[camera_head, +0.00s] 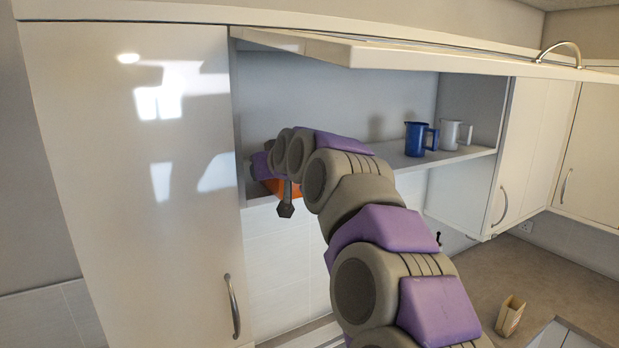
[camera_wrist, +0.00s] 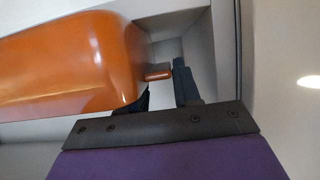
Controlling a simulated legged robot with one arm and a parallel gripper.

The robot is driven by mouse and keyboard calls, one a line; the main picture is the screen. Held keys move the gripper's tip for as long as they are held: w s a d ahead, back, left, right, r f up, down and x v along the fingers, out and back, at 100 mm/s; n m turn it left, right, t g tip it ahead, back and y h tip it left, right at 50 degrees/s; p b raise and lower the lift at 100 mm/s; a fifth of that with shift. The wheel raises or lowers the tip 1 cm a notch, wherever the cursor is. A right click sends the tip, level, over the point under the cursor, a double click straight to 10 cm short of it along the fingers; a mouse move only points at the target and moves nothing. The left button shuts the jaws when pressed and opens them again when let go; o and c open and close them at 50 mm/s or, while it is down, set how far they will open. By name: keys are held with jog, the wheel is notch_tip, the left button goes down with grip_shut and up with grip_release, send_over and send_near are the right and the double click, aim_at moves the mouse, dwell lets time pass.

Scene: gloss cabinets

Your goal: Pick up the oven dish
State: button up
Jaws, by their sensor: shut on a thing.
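The oven dish is a glossy orange dish. In the wrist view the oven dish (camera_wrist: 75,60) fills the left side, with a short handle (camera_wrist: 158,73) sticking out on its right end. My gripper (camera_wrist: 164,90) is at that handle, one dark finger on each side, shut on it. In the head view only a small orange part of the dish (camera_head: 289,189) shows at the left end of the open cabinet's shelf. My arm hides the rest, and my fingertips are not clear there. I cannot tell whether the dish touches the shelf.
A blue mug (camera_head: 415,139) and a white mug (camera_head: 450,134) stand on the shelf to the right. The raised cabinet door (camera_head: 420,58) hangs above my arm. A tall glossy cabinet (camera_head: 140,190) is close on the left. A small box (camera_head: 510,315) stands on the counter below.

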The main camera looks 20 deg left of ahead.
jog(key=shift+a, duration=0.1)
grip_shut()
